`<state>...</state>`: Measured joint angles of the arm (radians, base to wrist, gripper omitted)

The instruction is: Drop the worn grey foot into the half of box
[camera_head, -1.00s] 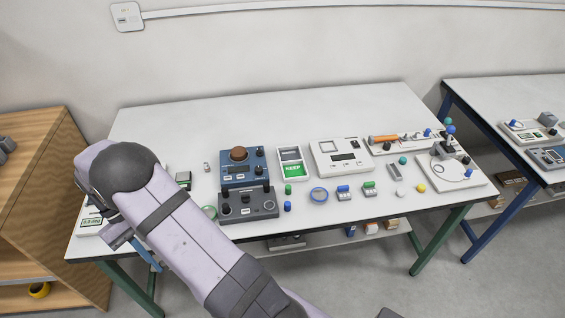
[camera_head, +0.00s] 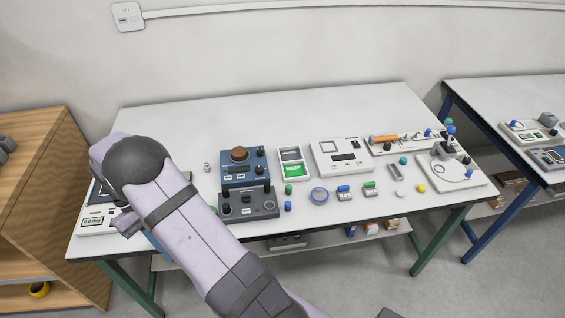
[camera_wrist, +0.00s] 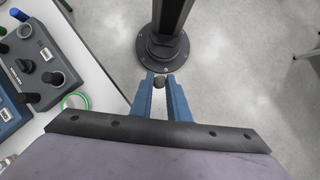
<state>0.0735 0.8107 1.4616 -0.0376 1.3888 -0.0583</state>
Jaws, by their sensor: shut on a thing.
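In the wrist view my gripper (camera_wrist: 160,78) is shut on a small, dark grey, rounded piece, the grey foot (camera_wrist: 159,83), held between the blue fingertips. The gripper is past the table's edge, above the floor and my own black column. In the head view my arm hides most of the gripper and the foot. A white two-part box (camera_head: 291,163) stands mid-table, right of the blue instrument. Its near half is green and marked KEEP; its far half is pale grey. Both halves look empty. The gripper is well away from the box, to its left and nearer the front.
A blue instrument with a brown knob (camera_head: 239,168) and a dark control box (camera_head: 248,204) stand between my arm and the box. A white scale (camera_head: 342,157) is right of the box. A green ring (camera_wrist: 75,101) lies near the table edge. The table's back is clear.

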